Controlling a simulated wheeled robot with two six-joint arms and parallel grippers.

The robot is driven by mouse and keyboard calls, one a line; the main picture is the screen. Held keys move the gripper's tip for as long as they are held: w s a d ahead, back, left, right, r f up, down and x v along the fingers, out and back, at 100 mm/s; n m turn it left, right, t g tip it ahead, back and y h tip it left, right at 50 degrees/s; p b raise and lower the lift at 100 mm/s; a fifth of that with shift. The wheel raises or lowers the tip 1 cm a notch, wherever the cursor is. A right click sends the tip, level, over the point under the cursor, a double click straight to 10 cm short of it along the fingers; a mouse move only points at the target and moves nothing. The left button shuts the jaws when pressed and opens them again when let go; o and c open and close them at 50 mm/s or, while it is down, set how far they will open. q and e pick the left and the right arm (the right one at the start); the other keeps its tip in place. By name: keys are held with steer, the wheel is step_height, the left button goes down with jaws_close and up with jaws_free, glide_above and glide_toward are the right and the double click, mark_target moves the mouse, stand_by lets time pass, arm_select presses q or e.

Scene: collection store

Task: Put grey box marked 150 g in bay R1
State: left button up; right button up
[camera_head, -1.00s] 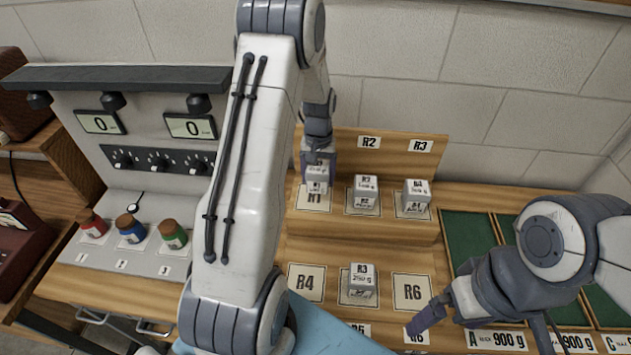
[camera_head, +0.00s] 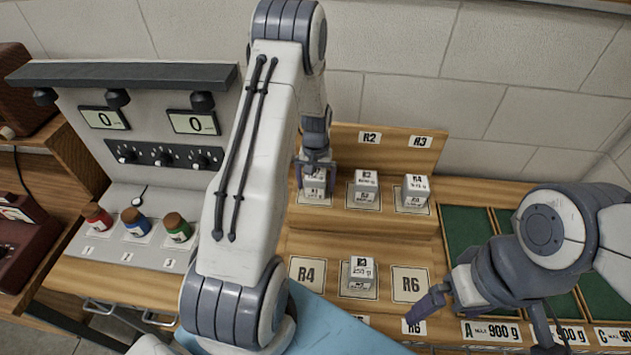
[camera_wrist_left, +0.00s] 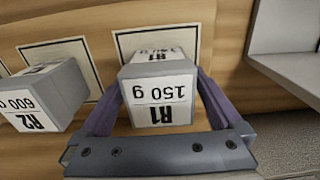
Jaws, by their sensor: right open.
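The grey box marked 150 g (camera_head: 314,187) is at bay R1 on the upper left of the wooden rack; its label in the left wrist view (camera_wrist_left: 160,100) reads R1, 150 g. My left gripper (camera_head: 315,180) reaches down over it, with its two purple fingers on either side of the box, shut on it. The R1 card (camera_wrist_left: 128,42) shows behind and under the box; whether the box bears fully on it I cannot tell. My right gripper (camera_head: 478,332) is open and empty, in front of the rack's lower right.
Grey boxes R2 (camera_head: 366,190) and R4 (camera_head: 415,192) stand to the right on the upper step. Another box (camera_head: 361,278) stands between cards R4 (camera_head: 308,273) and R6 (camera_head: 410,285) below. Green trays (camera_head: 468,235) are at right; bottles (camera_head: 136,222) and scales are at left.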

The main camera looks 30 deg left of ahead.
mark_target(316, 173)
arm_select(q)
steer(key=shift+r, duration=0.6)
step_height(316, 173, up, 10)
steer(key=b, duration=0.3)
steer(key=shift+r+b, duration=0.2)
steer(key=shift+b, duration=0.15)
steer(key=shift+r, duration=0.4)
steer(key=shift+f, duration=0.1)
